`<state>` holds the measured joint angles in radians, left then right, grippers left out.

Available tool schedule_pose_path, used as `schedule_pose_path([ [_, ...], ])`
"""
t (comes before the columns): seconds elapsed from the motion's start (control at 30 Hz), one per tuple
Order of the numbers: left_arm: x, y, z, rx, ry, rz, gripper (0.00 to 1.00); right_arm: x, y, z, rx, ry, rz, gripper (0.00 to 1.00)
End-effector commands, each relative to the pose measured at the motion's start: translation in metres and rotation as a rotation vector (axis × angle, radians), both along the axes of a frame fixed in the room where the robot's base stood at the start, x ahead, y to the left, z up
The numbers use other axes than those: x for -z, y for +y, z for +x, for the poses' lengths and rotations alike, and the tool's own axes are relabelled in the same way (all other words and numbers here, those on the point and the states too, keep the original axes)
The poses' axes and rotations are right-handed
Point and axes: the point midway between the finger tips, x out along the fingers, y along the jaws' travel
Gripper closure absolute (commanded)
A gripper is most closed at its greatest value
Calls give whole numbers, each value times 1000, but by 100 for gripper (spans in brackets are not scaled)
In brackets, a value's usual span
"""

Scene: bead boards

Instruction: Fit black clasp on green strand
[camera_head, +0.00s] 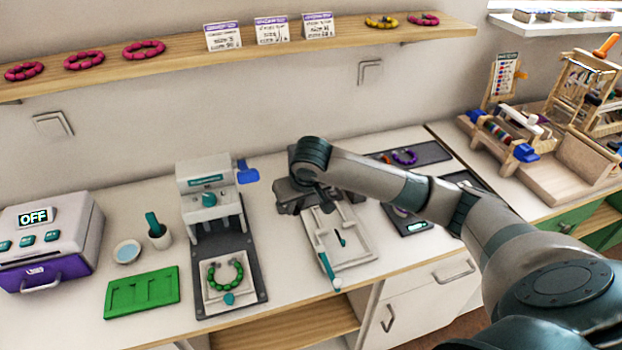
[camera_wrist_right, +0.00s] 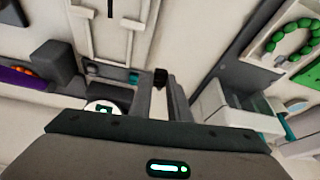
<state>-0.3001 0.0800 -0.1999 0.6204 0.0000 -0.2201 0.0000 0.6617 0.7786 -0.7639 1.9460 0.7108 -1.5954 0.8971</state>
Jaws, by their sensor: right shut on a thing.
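The green strand (camera_head: 212,284) lies as an open loop of green beads on a white plate below the press in the head view. It also shows at the upper right of the right wrist view (camera_wrist_right: 275,40). My right gripper (camera_wrist_right: 161,84) is shut on a small black piece, which looks like the black clasp (camera_wrist_right: 160,77), between its fingertips. In the head view my right gripper (camera_head: 292,190) is over the back of the white tray, right of the strand and apart from it. My left gripper is not in view.
The press (camera_head: 206,190) stands behind the strand. The white tray (camera_head: 355,258) is right of the strand. A wooden shelf (camera_head: 190,50) runs above.

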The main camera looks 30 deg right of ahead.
Motion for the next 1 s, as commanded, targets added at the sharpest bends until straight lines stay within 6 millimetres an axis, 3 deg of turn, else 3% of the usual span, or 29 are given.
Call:
schedule_pose_path([
  [0.03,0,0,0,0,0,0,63,3,22,-16,-28,1,5,100],
  [0.2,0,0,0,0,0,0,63,4,71,-61,-81,-1,5,100],
  [0.37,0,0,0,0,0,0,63,1,97,-90,-104,0,2,100],
  [0.53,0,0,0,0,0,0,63,-1,105,-102,-108,0,0,100],
  [1.0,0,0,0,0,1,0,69,-1,105,-102,-108,0,-1,100],
])
